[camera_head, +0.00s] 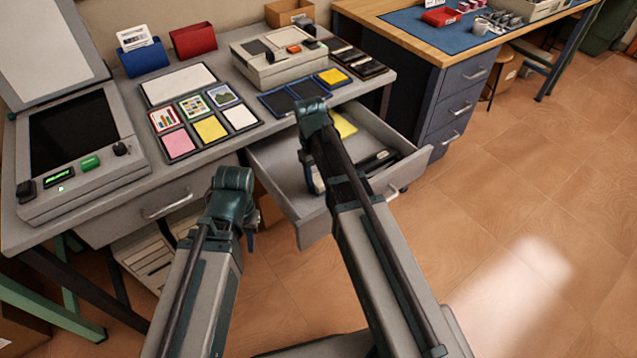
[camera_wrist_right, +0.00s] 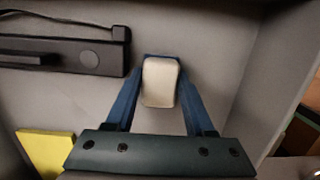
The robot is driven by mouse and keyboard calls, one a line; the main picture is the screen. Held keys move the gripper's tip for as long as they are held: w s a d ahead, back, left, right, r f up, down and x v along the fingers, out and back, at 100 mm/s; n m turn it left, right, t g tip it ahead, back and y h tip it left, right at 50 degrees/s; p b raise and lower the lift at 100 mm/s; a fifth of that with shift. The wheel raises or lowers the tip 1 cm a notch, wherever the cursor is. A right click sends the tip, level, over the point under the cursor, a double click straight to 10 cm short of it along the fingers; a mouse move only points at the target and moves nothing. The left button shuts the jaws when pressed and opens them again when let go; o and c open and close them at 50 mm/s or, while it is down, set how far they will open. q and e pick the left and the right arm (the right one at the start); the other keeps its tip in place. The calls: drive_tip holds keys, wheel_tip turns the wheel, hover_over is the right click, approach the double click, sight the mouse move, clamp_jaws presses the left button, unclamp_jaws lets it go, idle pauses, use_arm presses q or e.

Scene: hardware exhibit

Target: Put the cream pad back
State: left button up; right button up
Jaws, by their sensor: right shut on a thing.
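The cream pad (camera_wrist_right: 160,84) is a small rounded block between the two blue fingers of my right gripper (camera_wrist_right: 158,70), in the right wrist view. The gripper is shut on it, over the grey drawer floor. In the head view my right arm reaches over the open drawer (camera_head: 283,190) and hides the pad. My left gripper (camera_head: 251,236) hangs left of the drawer, in front of the desk; its fingers are mostly hidden and its opening cannot be told.
A black device with a cord (camera_wrist_right: 98,58) lies in the drawer, left of the pad, and a yellow pad (camera_wrist_right: 46,152) lies nearer. The drawer wall (camera_wrist_right: 265,80) rises on the right. The desk top holds coloured cards (camera_head: 210,129), a cream machine (camera_head: 270,75) and a scanner (camera_head: 75,130).

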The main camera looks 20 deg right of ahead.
sight(315, 176)
drive_tip(key=shift+f, duration=0.2)
drive_tip(key=o, duration=0.9)
drive_tip(key=shift+r, duration=0.1)
wheel_tip(315, 176, up, 12)
drive_tip(key=w+p, duration=0.2)
drive_tip(key=p, duration=1)
drive_tip(key=shift+t+h, duration=0.3)
drive_tip(key=shift+t, duration=0.4)
drive_tip(key=s+a, duration=0.3)
drive_tip(key=s, duration=0.2)
drive_tip(key=s+a, duration=0.4)
drive_tip(key=s, duration=0.1)
drive_tip(key=s+a, duration=0.3)
drive_tip(key=s, duration=0.3)
drive_tip(key=shift+s+a, duration=0.1)
drive_tip(key=shift+a, duration=0.15)
